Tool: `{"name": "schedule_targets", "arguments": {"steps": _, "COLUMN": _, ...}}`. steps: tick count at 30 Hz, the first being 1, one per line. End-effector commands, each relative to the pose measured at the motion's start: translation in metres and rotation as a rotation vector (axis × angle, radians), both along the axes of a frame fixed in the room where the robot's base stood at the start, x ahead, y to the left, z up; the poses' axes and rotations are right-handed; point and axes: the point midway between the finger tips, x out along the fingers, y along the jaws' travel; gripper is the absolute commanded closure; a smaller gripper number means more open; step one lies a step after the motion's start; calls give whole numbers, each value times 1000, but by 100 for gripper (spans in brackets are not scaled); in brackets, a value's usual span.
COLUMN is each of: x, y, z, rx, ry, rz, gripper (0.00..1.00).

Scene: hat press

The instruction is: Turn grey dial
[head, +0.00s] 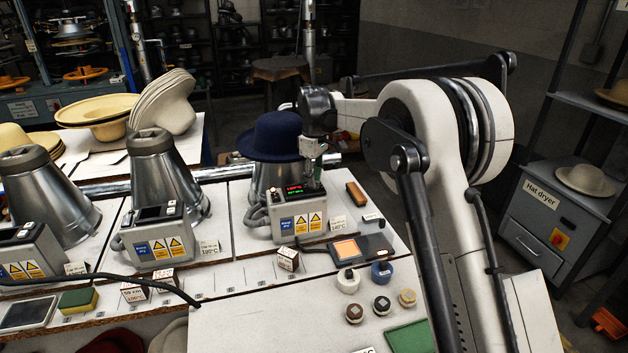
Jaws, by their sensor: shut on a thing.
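My gripper (314,182) points down at the right end of the top of a grey control box (297,218) with a lit red and green display (294,190). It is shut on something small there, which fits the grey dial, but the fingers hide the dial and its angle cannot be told. The box stands in front of a metal hat form with a dark blue hat (271,137) on it.
Two more metal forms (152,163) with control boxes (156,237) stand to the left. An orange-lit pad (346,250), a wooden brush (357,194) and several small pots (381,271) lie to the right and in front. A black cable (120,278) crosses the bench at left.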

Motion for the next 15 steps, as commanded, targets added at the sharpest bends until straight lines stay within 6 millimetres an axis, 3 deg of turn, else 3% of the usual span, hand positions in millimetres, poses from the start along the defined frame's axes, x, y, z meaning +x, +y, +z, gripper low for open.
{"name": "schedule_targets", "arguments": {"steps": 15, "x": 1, "y": 0, "z": 1, "rx": 0, "ry": -1, "rz": 34, "gripper": 100}}
